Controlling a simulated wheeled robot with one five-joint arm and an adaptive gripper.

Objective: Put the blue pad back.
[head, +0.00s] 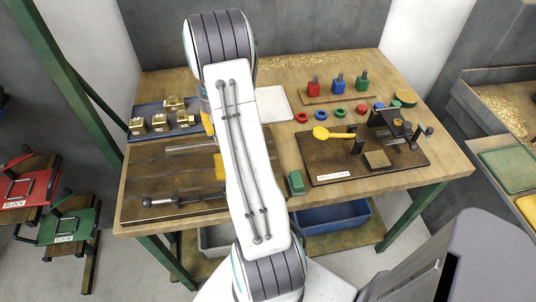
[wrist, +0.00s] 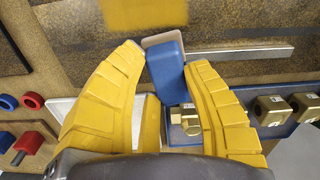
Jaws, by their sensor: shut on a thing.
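In the wrist view my gripper (wrist: 168,85) has its two yellow fingers closed on the sides of the blue pad (wrist: 170,72). The pad is a small blue block with a pale grey-pink layer at its far end. It is tilted in the fingers and appears held above the table. In the head view my white arm hides the pad and most of the gripper; only a yellow edge of a finger (head: 207,123) shows beside the arm.
A blue tray (head: 147,110) with several brass parts lies left of my arm. A white plate (head: 274,104), a green pad (head: 296,183) and a drilling fixture (head: 385,130) lie right.

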